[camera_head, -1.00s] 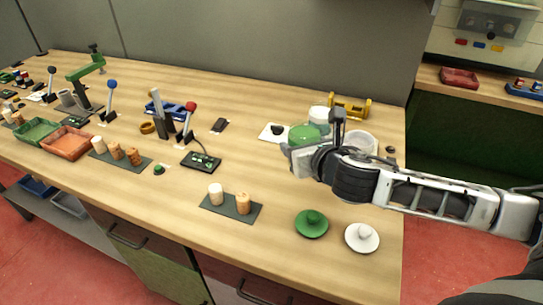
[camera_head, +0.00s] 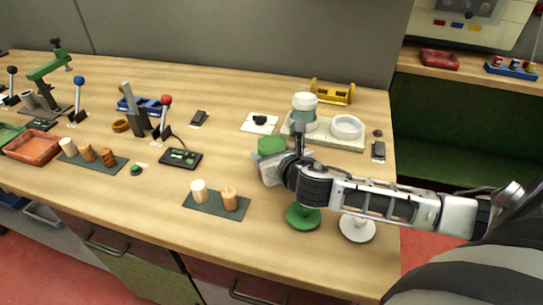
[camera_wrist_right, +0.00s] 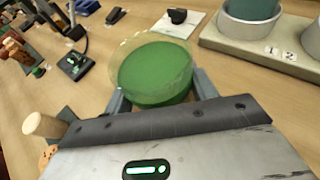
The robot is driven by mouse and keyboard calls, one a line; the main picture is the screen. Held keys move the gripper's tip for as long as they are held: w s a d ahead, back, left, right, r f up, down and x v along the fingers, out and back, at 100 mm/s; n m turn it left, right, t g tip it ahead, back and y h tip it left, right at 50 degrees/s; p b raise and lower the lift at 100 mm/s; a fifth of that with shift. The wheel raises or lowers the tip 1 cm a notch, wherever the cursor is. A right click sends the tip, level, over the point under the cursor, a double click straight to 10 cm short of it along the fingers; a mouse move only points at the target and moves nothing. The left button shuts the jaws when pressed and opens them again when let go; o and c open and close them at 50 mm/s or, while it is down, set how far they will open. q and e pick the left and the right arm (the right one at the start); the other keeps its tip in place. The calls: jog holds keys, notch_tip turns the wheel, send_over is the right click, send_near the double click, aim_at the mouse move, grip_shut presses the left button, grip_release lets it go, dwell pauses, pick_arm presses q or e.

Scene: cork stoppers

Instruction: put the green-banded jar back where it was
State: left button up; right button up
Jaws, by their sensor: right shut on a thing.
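The green-banded jar (camera_wrist_right: 155,72) is a wide round vessel with a clear rim and green inside, held between the fingers of my right gripper (camera_wrist_right: 160,95). In the head view the jar (camera_head: 271,146) shows as a green round top at the gripper (camera_head: 272,165), left of and nearer than the pale stand (camera_head: 325,138). Whether its bottom touches the table is hidden. The stand has two round seats with tags 1 and 2. A white-topped teal-banded jar (camera_head: 304,108) is in its left seat; the right one (camera_head: 347,127) shows as a white ring. My left gripper is out of view.
A green knobbed lid (camera_head: 303,217) and a white one (camera_head: 357,228) lie at the front right, beneath my arm in the picture. A mat with two corks (camera_head: 216,204) lies at front centre. A white card with a black knob (camera_head: 260,122) lies behind the jar.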

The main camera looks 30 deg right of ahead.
jog(key=shift+f, duration=0.1)
jog(key=o, duration=1.2)
jog(key=v, duration=1.2)
